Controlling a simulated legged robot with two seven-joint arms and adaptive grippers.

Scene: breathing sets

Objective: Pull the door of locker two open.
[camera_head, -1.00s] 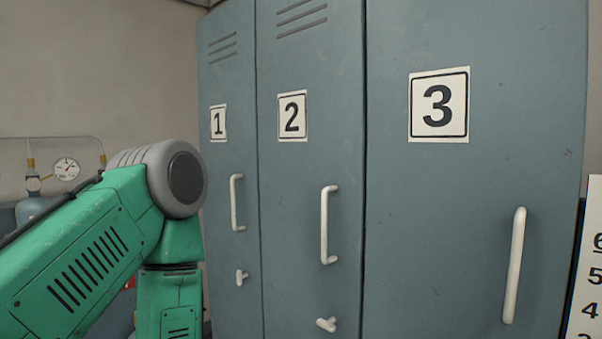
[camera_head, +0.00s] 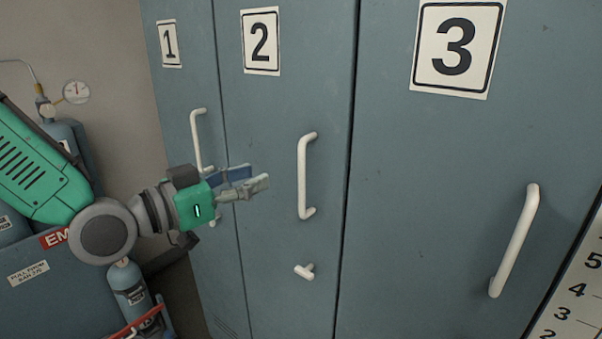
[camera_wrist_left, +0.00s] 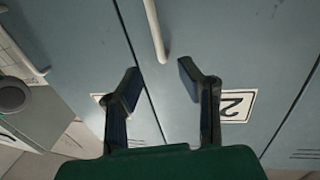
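Locker two (camera_head: 280,110) is a tall grey-blue door with a "2" label, and it is shut. Its white vertical handle (camera_head: 303,175) is on the door's right side, with a small white T-shaped knob (camera_head: 305,271) below. My left gripper (camera_head: 258,178) is left of this handle, in front of the door, apart from the handle. In the left wrist view the two dark fingers (camera_wrist_left: 160,76) are spread with nothing between them. The handle (camera_wrist_left: 156,32) shows there beyond the fingertips, and the "2" label (camera_wrist_left: 236,105) is partly behind one finger. My right gripper is not in view.
Locker one (camera_head: 180,100) at left and locker three (camera_head: 430,190) at right are shut, with white handles (camera_head: 198,140) (camera_head: 515,240). A gas cylinder (camera_head: 133,292) and a gauge (camera_head: 76,92) are at left. A number chart (camera_head: 575,295) is at lower right.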

